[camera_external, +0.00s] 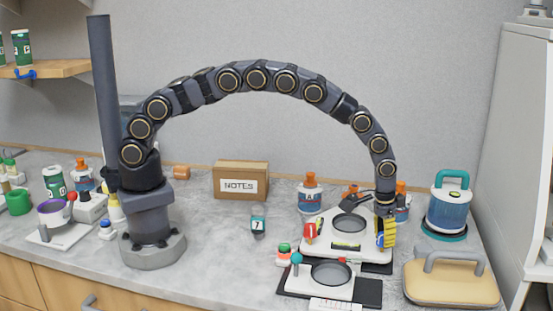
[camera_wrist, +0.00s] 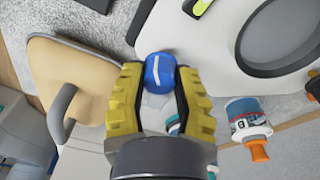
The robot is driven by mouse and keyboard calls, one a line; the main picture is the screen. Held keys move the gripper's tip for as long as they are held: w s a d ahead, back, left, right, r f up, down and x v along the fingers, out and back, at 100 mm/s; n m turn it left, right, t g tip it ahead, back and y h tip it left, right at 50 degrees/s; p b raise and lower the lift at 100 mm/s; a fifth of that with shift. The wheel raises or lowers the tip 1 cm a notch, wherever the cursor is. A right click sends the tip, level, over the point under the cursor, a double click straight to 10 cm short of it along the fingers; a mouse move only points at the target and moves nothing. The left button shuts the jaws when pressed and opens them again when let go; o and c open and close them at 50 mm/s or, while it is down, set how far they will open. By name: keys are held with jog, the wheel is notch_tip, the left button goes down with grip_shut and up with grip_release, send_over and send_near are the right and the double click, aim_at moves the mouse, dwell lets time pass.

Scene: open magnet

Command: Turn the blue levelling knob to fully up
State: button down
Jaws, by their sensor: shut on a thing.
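The blue levelling knob (camera_wrist: 160,71) is round with a white line across its face. In the wrist view it sits between the two yellow fingers of my gripper (camera_wrist: 157,84), which are shut on it from both sides. In the external view my gripper (camera_external: 385,234) points down at the right side of a white device (camera_external: 345,250) with a round dark plate. There the knob is mostly hidden by my fingers; a little blue shows.
A tan board with a grey handle (camera_external: 452,280) lies close on the right. A blue jar with a teal handle (camera_external: 450,204) stands behind it. A second white device (camera_external: 318,284) is in front. Orange-capped bottles (camera_external: 310,195) stand behind. The counter left of centre is mostly clear.

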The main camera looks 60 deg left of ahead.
jog(key=n, duration=0.6)
jog(key=shift+a+f+n, duration=0.1)
jog(key=shift+a+n, duration=0.2)
jog(key=shift+a, duration=0.05)
jog(key=n, duration=0.5)
jog(key=shift+a+y, duration=0.1)
jog(key=shift+y, duration=0.3)
jog(key=shift+f+n, duration=0.1)
jog(key=shift+n, duration=0.3)
jog(key=shift+s, duration=0.1)
jog(key=c, duration=0.7)
grip_release()
jog(key=shift+d, duration=0.2)
jog(key=shift+r, duration=0.2)
